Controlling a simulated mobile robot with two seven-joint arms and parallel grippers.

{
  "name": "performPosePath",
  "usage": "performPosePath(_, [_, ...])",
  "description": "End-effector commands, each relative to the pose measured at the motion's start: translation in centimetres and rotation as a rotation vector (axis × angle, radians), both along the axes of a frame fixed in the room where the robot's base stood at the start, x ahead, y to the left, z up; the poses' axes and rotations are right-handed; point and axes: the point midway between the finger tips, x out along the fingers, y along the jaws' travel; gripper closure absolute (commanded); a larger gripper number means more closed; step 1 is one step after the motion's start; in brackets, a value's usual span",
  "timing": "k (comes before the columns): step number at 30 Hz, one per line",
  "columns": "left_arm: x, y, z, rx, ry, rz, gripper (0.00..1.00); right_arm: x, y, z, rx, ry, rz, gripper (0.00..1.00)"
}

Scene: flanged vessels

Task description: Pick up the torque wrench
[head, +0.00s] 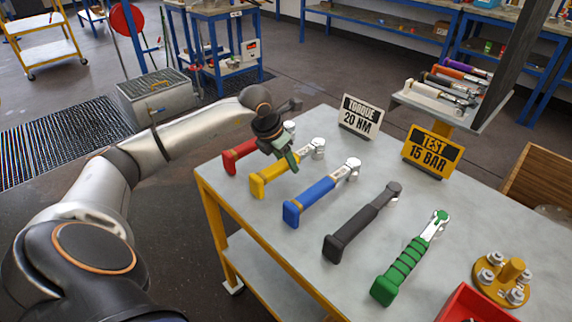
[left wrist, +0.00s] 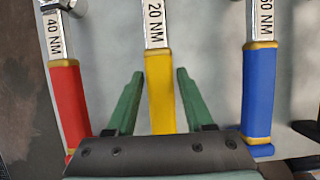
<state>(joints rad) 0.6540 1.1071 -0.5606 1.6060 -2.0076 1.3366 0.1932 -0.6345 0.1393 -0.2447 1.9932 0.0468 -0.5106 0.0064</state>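Several torque wrenches lie in a row on the grey table (head: 262,215). The yellow wrench (head: 272,182) is marked 20 NM in the left wrist view (left wrist: 160,90). To its left is the red wrench (head: 240,156), marked 40 NM. To its right are the blue wrench (head: 312,203), the dark grey wrench (head: 357,228) and the green wrench (head: 402,270). My left gripper (head: 290,158) is over the yellow wrench. Its green fingers are open, one on each side of the yellow handle, with gaps visible. I cannot tell their exact height. My right gripper is not in view.
A sign (head: 360,117) reads TORQUE 20 NM, and a yellow sign (head: 432,151) reads TEST 15 BAR. A brass flange (head: 501,281) with bolts and a red bin (head: 474,305) are at the right. A raised shelf (head: 470,112) holds more wrenches.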

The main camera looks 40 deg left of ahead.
Motion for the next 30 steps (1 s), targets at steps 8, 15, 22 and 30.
performPosePath(8, [0.0, 0.0, 0.04, 0.0, -0.001, 0.0, 0.8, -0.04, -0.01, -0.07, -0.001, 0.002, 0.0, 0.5])
performPosePath(15, [0.0, 0.0, 0.07, 0.0, -0.001, 0.0, 1.0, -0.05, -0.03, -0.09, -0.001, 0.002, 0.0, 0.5])
performPosePath(22, [0.12, 0.02, 0.3, -0.001, -0.007, 0.0, 1.0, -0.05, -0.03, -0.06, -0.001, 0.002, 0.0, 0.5])
performPosePath(30, [0.14, 0.03, 0.58, 0.0, -0.008, 0.0, 1.0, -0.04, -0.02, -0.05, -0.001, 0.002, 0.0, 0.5])
